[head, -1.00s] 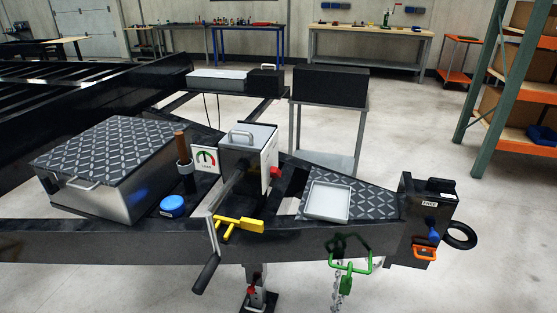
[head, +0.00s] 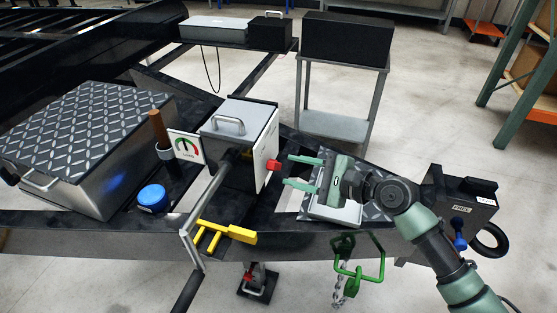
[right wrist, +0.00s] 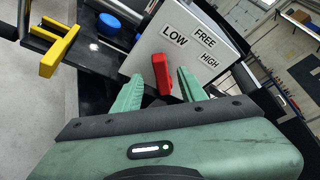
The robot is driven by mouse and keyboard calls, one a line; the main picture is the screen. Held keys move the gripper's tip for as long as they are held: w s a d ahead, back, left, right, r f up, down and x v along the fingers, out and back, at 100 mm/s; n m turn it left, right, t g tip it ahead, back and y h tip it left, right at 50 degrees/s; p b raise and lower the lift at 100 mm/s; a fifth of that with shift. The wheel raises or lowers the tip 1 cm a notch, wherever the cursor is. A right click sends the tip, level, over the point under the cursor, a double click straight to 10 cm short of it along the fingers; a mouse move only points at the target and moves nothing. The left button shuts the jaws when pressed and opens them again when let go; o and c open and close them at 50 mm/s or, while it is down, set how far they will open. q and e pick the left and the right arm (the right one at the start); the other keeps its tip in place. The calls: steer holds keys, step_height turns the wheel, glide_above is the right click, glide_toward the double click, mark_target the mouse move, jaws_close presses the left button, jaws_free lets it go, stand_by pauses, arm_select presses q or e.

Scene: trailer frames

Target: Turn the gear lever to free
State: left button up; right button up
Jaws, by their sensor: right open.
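The gear lever (head: 273,165) is a short red handle on the right side face of the grey gearbox (head: 236,150). In the right wrist view the red lever (right wrist: 160,76) stands out from a pale plate with the labels LOW (right wrist: 175,35), FREE (right wrist: 205,35) and HIGH (right wrist: 209,61). I cannot tell which label it is set at. My right gripper (head: 295,171) is open and empty, its green fingers pointing left at the lever. In the right wrist view the lever appears between the fingertips, apart from both. My left gripper is not in view.
A crank handle (head: 202,203) and a yellow handle (head: 228,233) are in front of the gearbox. A white tray (head: 345,214) lies under my right gripper. A blue cap (head: 152,197) and a gauge (head: 186,147) are to the left.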

mark_target(276, 167)
steer(key=x, duration=0.3)
steer(key=shift+a+r, duration=0.1)
steer(key=shift+r, duration=0.05)
steer(key=shift+x, duration=1.05)
steer(key=shift+w+f, duration=0.25)
steer(key=c, duration=0.9)
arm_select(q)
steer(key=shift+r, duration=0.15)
arm_select(e)
jaws_close()
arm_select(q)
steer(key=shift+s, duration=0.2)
